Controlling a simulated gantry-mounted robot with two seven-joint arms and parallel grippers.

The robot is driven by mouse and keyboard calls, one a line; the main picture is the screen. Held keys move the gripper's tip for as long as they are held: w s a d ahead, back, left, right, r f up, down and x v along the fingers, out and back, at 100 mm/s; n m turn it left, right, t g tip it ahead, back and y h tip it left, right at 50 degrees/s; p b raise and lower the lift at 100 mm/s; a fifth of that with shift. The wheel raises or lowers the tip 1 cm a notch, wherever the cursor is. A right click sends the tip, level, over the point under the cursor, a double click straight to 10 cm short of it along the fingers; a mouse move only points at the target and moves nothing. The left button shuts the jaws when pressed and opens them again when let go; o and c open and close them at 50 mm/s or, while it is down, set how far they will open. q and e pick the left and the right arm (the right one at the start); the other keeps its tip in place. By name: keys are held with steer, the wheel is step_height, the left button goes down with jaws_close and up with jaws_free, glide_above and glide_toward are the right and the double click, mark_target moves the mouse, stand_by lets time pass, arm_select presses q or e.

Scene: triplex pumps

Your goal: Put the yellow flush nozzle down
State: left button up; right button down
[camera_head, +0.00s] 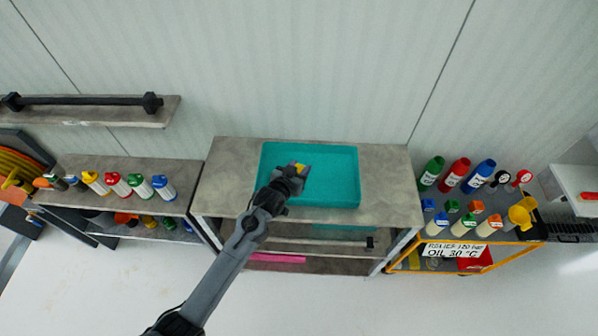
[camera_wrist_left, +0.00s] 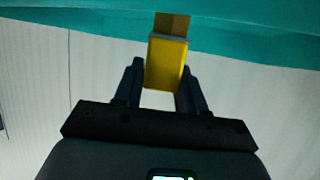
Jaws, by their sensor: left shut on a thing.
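The yellow flush nozzle (camera_wrist_left: 166,62) is between the two dark fingers of my left gripper (camera_wrist_left: 160,88) in the left wrist view. The gripper is shut on it. A brownish end of the nozzle points toward the teal tray. In the head view my left gripper (camera_head: 293,171) is over the left part of the teal tray (camera_head: 335,175), and a small bit of yellow (camera_head: 301,167) shows at its tip. I cannot tell whether the nozzle touches the tray. The tray lies on a grey workbench (camera_head: 390,185) and looks otherwise empty. My right gripper is not in view.
A shelf (camera_head: 75,165) with several capped bottles stands at the left. A yellow-framed cart (camera_head: 515,235) with bottles and a yellow funnel (camera_head: 521,212) stands at the right. A wall shelf (camera_head: 140,112) holds a dark bar. The right part of the tray is clear.

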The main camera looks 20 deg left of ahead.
arm_select(q)
steer(key=shift+f, duration=0.65)
steer(key=shift+f, duration=0.15)
steer(key=o, duration=1.1)
steer(key=shift+o, duration=0.2)
